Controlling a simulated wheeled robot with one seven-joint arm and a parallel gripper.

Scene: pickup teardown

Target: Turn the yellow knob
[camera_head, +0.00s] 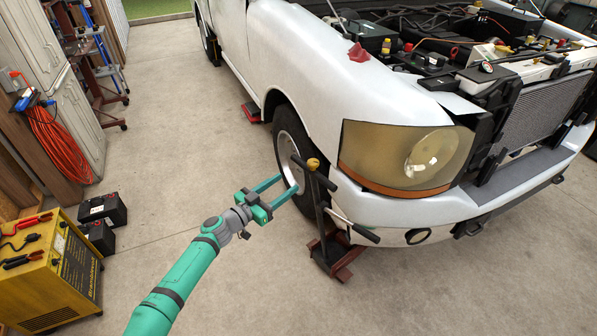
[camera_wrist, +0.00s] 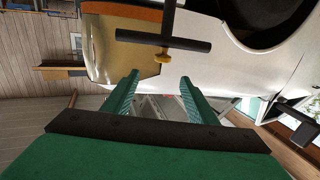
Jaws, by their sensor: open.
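The small yellow knob (camera_head: 313,164) sits at the top of a dark upright post with a black T-bar (camera_head: 318,175), by the truck's front corner. In the wrist view the knob (camera_wrist: 164,57) shows just past the fingertips, roughly centred between them, with the black bar (camera_wrist: 150,40) beside it. My gripper (camera_head: 291,181) is open and empty, its two green fingers pointing towards the post. In the wrist view both fingers (camera_wrist: 160,77) are spread with a clear gap. The knob is apart from the fingers.
The white truck's headlight (camera_head: 400,158) and front wheel (camera_head: 290,150) are close to the post. A dark red stand (camera_head: 340,262) is at the post's foot. A yellow charger (camera_head: 50,270) and black batteries (camera_head: 103,208) stand at left. The floor between is clear.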

